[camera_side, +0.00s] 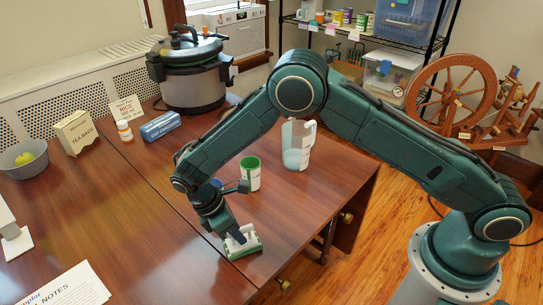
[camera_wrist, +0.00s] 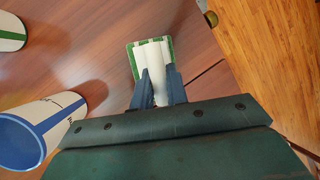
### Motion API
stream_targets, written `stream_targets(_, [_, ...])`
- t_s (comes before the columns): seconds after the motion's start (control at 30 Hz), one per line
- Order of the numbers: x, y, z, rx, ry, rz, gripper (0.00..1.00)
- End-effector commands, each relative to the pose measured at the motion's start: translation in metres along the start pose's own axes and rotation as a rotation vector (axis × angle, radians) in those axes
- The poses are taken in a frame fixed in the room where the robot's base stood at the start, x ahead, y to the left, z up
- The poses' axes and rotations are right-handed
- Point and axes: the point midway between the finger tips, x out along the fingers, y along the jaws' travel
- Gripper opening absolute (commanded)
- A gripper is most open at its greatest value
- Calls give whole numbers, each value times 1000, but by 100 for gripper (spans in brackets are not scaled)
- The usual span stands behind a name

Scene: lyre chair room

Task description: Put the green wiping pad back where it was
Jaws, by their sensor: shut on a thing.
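The green wiping pad (camera_side: 243,243) has a green edge and a white grip on top. It is at the table's front right part, close to the edge. My gripper (camera_side: 235,237) points down at it from above. In the wrist view the pad (camera_wrist: 134,57) lies just beyond my fingertips, and my gripper (camera_wrist: 159,82) is shut on its white grip. The pad looks flat and at or very near the table top; I cannot tell whether it touches.
A green-banded white cup (camera_side: 250,174) stands behind the pad. A blue-rimmed cup (camera_wrist: 38,130) is beside my gripper. A clear pitcher (camera_side: 298,146) stands farther back. The wooden table (camera_side: 130,215) has clear room to the left; its edge is close on the right.

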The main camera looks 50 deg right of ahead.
Motion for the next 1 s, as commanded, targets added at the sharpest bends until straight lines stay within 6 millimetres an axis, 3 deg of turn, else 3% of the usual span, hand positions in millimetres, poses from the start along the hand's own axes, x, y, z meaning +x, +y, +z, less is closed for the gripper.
stream_targets(0.47, [5,1,-2,0,1,1,0])
stream_targets(0.5, [4,1,-2,0,1,1,21])
stream_targets(0.6, [4,1,-2,0,1,1,37])
stream_targets(1.0, [2,1,-1,0,1,1,37])
